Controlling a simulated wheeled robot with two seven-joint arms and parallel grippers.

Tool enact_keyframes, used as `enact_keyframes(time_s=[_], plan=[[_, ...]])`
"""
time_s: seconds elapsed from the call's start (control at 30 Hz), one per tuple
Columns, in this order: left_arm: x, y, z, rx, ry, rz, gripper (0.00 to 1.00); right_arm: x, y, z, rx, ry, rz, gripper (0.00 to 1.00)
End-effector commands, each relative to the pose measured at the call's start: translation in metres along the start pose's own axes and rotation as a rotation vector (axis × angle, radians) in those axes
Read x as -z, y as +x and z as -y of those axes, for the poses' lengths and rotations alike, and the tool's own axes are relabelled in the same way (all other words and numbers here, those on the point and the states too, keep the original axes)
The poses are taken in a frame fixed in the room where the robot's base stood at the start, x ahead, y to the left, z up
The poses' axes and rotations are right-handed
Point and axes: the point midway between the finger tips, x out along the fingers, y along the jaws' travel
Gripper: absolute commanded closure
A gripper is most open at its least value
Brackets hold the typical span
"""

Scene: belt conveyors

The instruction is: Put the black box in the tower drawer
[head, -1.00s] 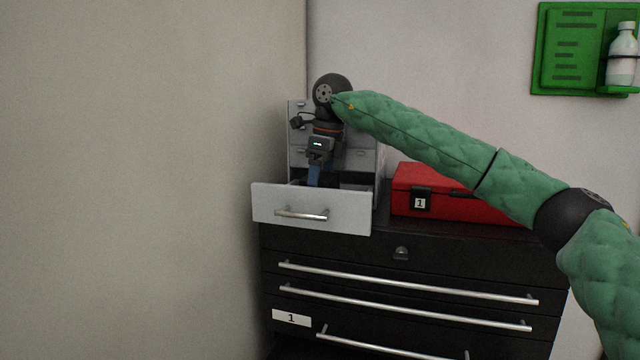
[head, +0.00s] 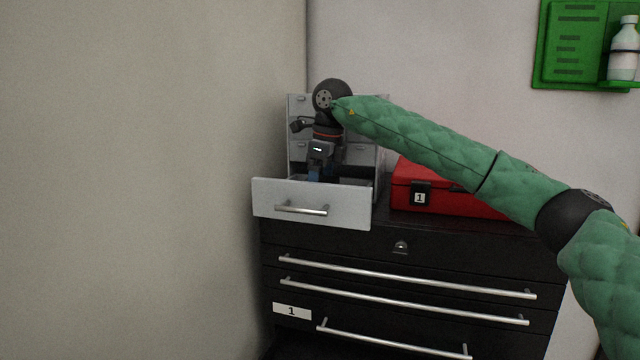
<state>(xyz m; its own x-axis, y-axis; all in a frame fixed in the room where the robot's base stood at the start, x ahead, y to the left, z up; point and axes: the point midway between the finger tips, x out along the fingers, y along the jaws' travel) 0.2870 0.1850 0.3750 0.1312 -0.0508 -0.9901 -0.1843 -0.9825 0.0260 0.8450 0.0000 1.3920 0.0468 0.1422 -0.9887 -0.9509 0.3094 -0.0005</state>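The tower (head: 298,108) is a small grey drawer unit standing on a black cabinet in the corner. Its bottom drawer (head: 340,208) is pulled out toward me, with a silver handle on its front. My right gripper (head: 314,174) points down at the open drawer, its lower end partly behind the drawer front. Its fingertips are too small and hidden to show whether they are open or shut. I cannot make out the black box; the inside of the drawer is mostly hidden. My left gripper is not in view.
A red case (head: 408,178) labelled 1 lies right of the tower on the black cabinet (head: 340,239). The cabinet has long silver handles. A wall stands close on the left. A green wall panel (head: 572,45) holds a bottle (head: 622,50) at upper right.

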Motion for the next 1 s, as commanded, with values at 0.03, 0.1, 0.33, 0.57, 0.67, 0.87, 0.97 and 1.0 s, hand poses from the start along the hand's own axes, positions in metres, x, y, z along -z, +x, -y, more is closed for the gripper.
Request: enact_keyframes(time_s=[0.03,0.1,0.33,0.57,0.67,0.87,0.97,1.0], plan=[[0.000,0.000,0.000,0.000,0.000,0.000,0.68,0.000,0.000,0.000,0.000,0.000,0.000,0.09],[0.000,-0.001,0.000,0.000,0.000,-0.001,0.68,0.000,-0.001,0.000,0.000,0.000,0.000,0.09],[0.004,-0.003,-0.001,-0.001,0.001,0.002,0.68,0.000,-0.016,0.001,0.001,0.001,0.002,0.09],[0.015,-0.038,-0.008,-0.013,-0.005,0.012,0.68,0.000,-0.055,0.000,0.002,0.000,0.002,0.09],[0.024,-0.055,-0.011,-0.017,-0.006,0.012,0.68,-0.001,-0.073,0.000,0.002,0.000,0.002,0.09],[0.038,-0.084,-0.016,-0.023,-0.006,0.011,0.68,-0.001,-0.103,0.000,0.001,0.000,0.001,0.09],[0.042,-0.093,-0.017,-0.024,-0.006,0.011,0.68,0.000,-0.112,0.001,0.000,0.001,0.000,0.09],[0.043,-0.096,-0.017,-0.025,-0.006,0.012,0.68,0.000,-0.116,0.000,0.000,0.000,0.000,0.09]])
